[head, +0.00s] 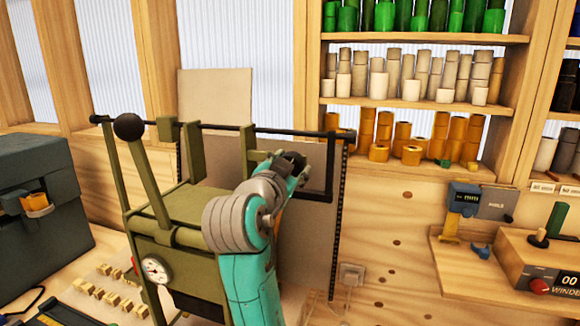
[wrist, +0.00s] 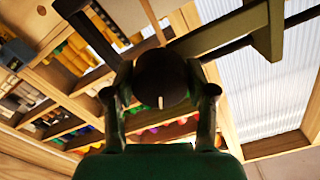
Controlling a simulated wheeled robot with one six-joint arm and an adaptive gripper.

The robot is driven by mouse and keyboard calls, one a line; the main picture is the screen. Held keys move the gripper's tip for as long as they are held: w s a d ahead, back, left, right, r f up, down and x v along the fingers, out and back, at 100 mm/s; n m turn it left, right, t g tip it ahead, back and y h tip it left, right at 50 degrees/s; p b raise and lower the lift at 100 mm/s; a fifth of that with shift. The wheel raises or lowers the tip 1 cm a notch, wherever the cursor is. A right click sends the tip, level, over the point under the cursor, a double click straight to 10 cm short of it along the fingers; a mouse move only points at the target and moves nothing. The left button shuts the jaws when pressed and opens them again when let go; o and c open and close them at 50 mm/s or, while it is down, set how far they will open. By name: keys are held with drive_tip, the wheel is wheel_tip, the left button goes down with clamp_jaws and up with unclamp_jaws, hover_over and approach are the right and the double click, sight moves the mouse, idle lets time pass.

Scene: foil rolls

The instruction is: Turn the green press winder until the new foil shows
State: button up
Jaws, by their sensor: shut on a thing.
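The green press (head: 180,212) stands left of centre in the head view, with a dark ball-ended lever and a round gauge. A dark bar runs across its top, and a black bent crank-like frame (head: 329,172) hangs at its right end. My gripper (head: 291,160) is at the left end of this frame's lower arm. In the wrist view its two fingers (wrist: 161,92) are shut on a dark round knob (wrist: 160,68) with a small pale mark. My gripper hides the knob in the head view. I cannot make out any foil on the press.
A brown panel (head: 308,235) hangs close behind my arm. Shelves (head: 430,40) of green, cream and gold rolls stand at the back right. A winder box (head: 545,268) sits on the right. A dark grey case (head: 45,190) stands at the left.

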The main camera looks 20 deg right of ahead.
drive_tip(key=m, duration=1.4)
drive_tip(key=shift+m, duration=0.3)
idle(0.4)
drive_tip(key=o, duration=1.2)
drive_tip(key=shift+c, duration=0.2)
drive_tip(key=shift+a, duration=0.1)
drive_tip(key=v, duration=1.2)
